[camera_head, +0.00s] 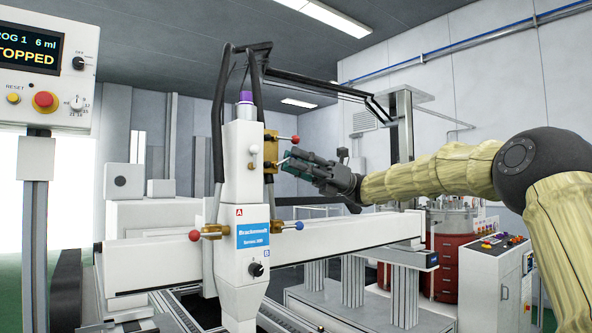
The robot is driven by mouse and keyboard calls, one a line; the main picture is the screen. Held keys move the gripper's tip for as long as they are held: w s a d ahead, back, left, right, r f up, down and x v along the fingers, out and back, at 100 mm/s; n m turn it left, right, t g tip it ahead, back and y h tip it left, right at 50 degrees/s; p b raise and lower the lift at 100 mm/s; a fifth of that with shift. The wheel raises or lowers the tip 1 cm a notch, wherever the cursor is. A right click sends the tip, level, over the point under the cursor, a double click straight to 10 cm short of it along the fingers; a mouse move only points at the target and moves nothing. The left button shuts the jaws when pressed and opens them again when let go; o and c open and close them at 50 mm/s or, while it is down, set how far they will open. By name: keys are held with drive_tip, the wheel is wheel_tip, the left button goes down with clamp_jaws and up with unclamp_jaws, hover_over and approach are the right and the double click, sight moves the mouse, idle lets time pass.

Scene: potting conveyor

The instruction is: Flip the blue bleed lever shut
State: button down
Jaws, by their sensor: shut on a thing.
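A brass block (270,151) sits on the upper right side of the white dispensing head (241,185). A red-tipped lever (295,139) sticks out to its right. Below that, a thin lever (281,166) runs from the block to my gripper (287,165). My gripper comes in from the right, and its dark fingers are shut on that lower lever. The fingers hide the lever's end, so I cannot tell its colour. Lower down, a blue-tipped lever (299,226) sticks out to the right from a brass fitting (277,228), apart from my gripper.
A red-tipped lever (194,235) sits on the head's lower left. Black hoses (219,120) hang beside the head. A white beam (350,233) crosses behind it. A control panel (48,65) reading STOPPED stands at left. A white control cabinet (497,280) stands at lower right.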

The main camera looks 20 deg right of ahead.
drive_tip(key=shift+f+b, duration=0.35)
drive_tip(key=f+y+b, duration=0.1)
drive_tip(key=y+b, duration=0.1)
drive_tip(key=b, duration=0.3)
drive_tip(key=m+y+b, duration=0.1)
drive_tip(key=y+b, duration=0.1)
drive_tip(key=b, duration=0.4)
drive_tip(key=shift+f, duration=0.4)
drive_tip(key=shift+a+m+y+b, duration=0.1)
drive_tip(key=shift+m+y+b, duration=0.4)
drive_tip(key=shift+b, duration=0.6)
drive_tip(key=c, duration=1.6)
unclamp_jaws()
drive_tip(key=shift+s, duration=0.1)
drive_tip(key=shift+c, duration=0.2)
drive_tip(key=s+v, duration=0.1)
drive_tip(key=v, duration=0.7)
drive_tip(key=shift+w, duration=0.5)
drive_tip(key=shift+f, duration=0.1)
